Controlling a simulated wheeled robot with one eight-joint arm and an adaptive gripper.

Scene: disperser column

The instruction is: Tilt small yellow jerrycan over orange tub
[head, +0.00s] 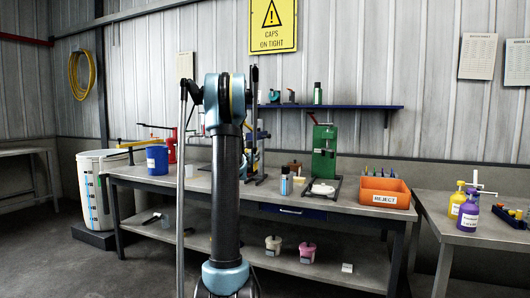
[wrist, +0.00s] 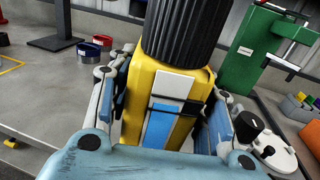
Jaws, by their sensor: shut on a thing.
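In the wrist view a yellow container with a ribbed black cap, which I take as the small yellow jerrycan (wrist: 143,98), stands between the fingers of my gripper (wrist: 165,108). The gripper is shut on it. Its front carries a white and blue label with a black bar. In the head view my arm hides the gripper and this jerrycan. The orange tub (head: 386,193), marked REJECT, sits on the right end of the long bench. Its edge also shows at the right of the wrist view (wrist: 297,110), apart from the jerrycan.
A green press (head: 324,152) stands left of the tub, with a blue bottle (head: 285,182) nearby. A blue shelf (head: 340,107) hangs above. A side table (head: 485,232) at right holds yellow and purple bottles. A white drum (head: 95,180) stands at left.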

